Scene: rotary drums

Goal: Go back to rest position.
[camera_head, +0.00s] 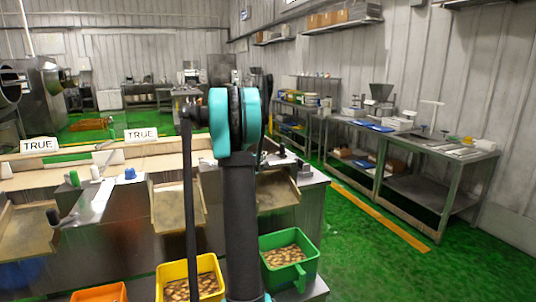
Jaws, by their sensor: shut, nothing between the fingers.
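My arm rises from the bottom middle of the head view as a dark link with a teal joint near the centre. A thin dark cable or rod runs down beside it. My gripper does not show clearly; the arm hides what lies behind the joint. No object is seen held.
A metal sorting machine (115,235) with trays stands in front and left. Yellow (165,283), green (312,252) and orange (98,294) bins sit at its front; the yellow and green hold brown pieces. Metal tables (440,205) line the right wall. Green floor (375,275) is clear at right.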

